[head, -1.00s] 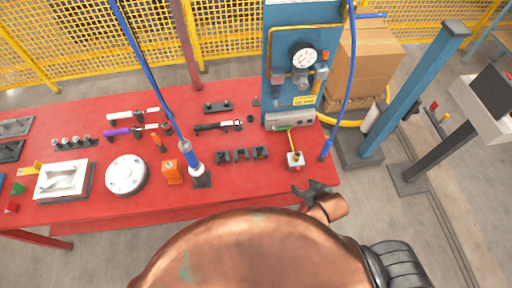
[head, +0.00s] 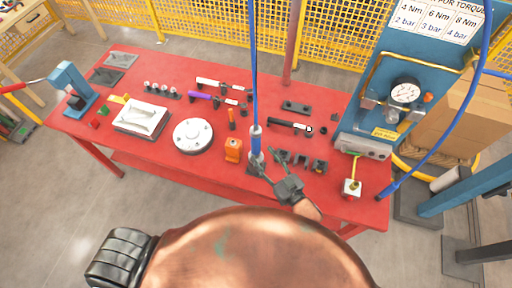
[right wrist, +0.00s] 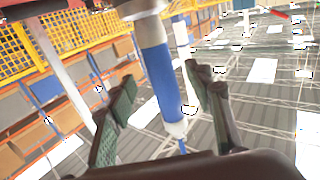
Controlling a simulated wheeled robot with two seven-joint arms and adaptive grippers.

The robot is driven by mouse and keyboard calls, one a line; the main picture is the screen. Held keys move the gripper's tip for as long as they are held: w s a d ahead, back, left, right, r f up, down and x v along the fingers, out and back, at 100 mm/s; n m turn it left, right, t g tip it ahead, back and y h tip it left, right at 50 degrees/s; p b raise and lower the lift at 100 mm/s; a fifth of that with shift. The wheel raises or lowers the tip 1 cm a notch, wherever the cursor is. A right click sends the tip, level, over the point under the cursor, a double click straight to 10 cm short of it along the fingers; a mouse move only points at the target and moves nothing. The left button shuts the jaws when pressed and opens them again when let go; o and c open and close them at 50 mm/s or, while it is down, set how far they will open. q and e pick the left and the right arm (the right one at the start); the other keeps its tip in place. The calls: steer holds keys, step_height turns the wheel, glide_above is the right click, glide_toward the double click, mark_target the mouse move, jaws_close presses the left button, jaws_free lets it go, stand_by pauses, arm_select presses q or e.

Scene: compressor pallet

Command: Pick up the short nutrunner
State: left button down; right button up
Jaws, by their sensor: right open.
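A blue and white cylindrical tool, which looks like the short nutrunner (head: 256,141), stands upright at the table's front on a dark holder, with a blue hose running up from it. My right gripper (head: 265,159) is open just right of its lower part in the head view. In the right wrist view, the blue body of the nutrunner (right wrist: 158,80) shows between the two spread fingers of my right gripper (right wrist: 160,73). The fingers do not visibly close on it. My left gripper is not in view.
On the red table (head: 190,97) an orange block (head: 233,150) and a white round part (head: 193,135) lie left of the tool. Black holder blocks (head: 301,160) stand close to the right of the gripper. Several hand tools lie behind. A blue gauge panel (head: 372,105) stands at right.

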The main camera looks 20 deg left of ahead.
mark_target(259, 148)
steer(key=w+a, duration=0.1)
steer(key=a, duration=0.1)
steer(key=w+a+r, duration=0.1)
steer(key=w+a, duration=0.1)
steer(key=shift+w+r+p, duration=0.2)
steer(key=shift+p, duration=0.15)
steer(key=shift+w+a, duration=0.2)
steer(key=shift+a, duration=0.05)
steer(key=shift+c, duration=0.2)
jaws_close()
steer(key=shift+r, duration=0.25)
